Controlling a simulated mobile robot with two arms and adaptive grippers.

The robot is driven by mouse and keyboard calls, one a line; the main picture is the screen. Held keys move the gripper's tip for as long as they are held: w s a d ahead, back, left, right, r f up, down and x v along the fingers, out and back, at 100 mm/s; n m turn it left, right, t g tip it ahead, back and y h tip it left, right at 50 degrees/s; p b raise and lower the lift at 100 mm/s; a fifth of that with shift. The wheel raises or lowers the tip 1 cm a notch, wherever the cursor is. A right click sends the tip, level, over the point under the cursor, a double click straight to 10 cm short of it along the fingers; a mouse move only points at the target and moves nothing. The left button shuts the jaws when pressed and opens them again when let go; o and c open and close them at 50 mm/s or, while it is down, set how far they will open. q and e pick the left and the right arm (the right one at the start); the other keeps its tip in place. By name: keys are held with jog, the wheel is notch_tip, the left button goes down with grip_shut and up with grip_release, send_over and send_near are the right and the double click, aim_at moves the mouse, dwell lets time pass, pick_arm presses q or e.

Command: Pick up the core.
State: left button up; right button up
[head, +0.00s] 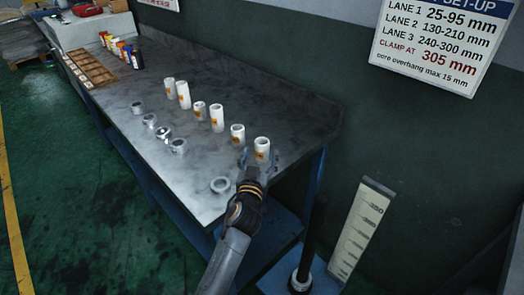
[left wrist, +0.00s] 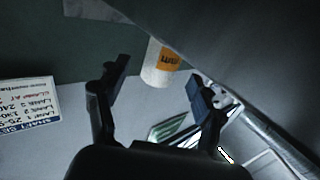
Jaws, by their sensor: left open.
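Several white cores with orange labels stand upright in a row on the grey workbench (head: 205,185). The nearest core (head: 262,142) stands at the right end of the row. My left gripper (head: 259,159) is open and empty, just in front of that core. In the left wrist view, a white core (left wrist: 158,75) with an orange label shows between and beyond the spread fingertips of my left gripper (left wrist: 157,76). I cannot tell whether any finger touches it. My right gripper is out of view.
Coloured bottles (head: 124,50) and a wooden tray (head: 90,68) are at the far end. A black post (head: 310,240) and a marked scale board (head: 361,228) stand right of the bench.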

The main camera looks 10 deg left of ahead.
aim_at(261, 147)
pick_arm(q)
jog(key=w, duration=0.4)
jog(key=shift+a, duration=0.15)
jog(key=shift+c, duration=0.5)
jog(key=c, duration=1.2)
jog(key=shift+r, duration=0.65)
notch_tip(261, 147, up, 2)
jog(key=shift+s+a+r+p, duration=0.1)
jog(key=shift+r+p, duration=0.15)
jog(key=shift+p, duration=0.35)
jog(key=s+a+r, duration=0.1)
jog(key=s+r, duration=0.2)
jog(key=s, duration=0.1)
jog(key=s+a+r+p, duration=0.1)
jog(key=s+a+r, duration=0.1)
jog(key=s+r, duration=0.1)
jog(key=s+a+r+p, duration=0.1)
jog(key=s+a+r, duration=0.1)
jog(key=s, duration=0.3)
jog(key=shift+s+a+r, duration=0.15)
jog(key=shift+s+r, duration=0.2)
jog(key=shift+r, duration=0.2)
